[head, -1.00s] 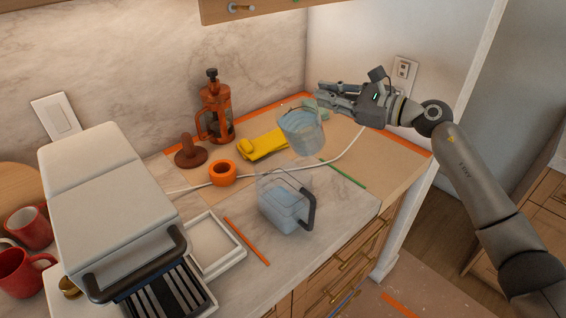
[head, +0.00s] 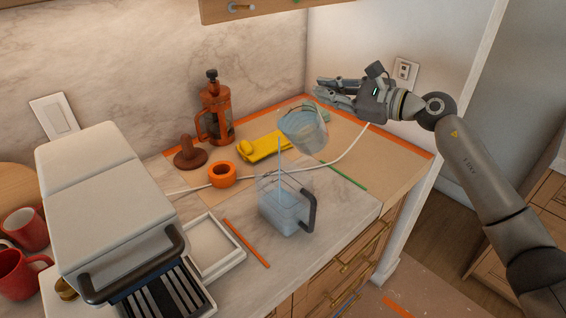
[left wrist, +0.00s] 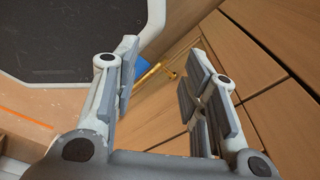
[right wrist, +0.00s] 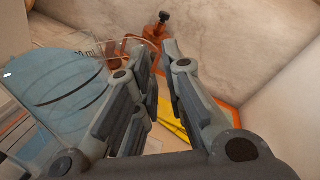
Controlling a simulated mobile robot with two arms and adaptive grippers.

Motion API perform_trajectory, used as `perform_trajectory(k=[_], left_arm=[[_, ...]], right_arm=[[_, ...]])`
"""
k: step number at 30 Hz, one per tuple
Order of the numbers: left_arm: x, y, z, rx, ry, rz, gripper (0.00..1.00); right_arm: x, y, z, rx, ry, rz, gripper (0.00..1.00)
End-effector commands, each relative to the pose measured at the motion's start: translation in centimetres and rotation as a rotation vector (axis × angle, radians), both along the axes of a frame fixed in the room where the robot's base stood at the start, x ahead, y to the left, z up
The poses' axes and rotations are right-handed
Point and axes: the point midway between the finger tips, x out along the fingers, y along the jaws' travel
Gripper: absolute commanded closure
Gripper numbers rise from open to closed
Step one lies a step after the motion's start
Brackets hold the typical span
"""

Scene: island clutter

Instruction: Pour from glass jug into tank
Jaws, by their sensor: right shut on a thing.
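My right gripper (head: 338,90) is shut on the glass jug (head: 306,134) and holds it above the counter. The jug is tilted to the left with bluish water in it. A thin stream falls from its lip into the clear tank (head: 284,212). The tank stands upright on the counter, with a dark handle on its right and bluish water inside. In the right wrist view the jug (right wrist: 62,100) fills the left side beside the fingers (right wrist: 160,75); the grip point is hard to see. My left gripper (left wrist: 163,72) is open and empty, above wooden drawer fronts, outside the head view.
A white coffee machine (head: 95,200) and a white tray (head: 212,252) stand left of the tank. Behind are an orange tape roll (head: 222,176), a brown tamper (head: 189,155), a French press (head: 214,110) and a yellow item (head: 265,148). A white cable (head: 335,158) crosses the counter.

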Motion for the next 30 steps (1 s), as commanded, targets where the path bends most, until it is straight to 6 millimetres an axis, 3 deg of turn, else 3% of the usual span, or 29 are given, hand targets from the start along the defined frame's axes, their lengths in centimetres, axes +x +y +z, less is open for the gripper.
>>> perform_trajectory(k=[30], left_arm=[[0.0,0.1,-1.2,0.001,0.001,0.001,0.6]], right_arm=[[-0.6,0.5,1.3,-0.091,-0.114,-0.001,1.0]])
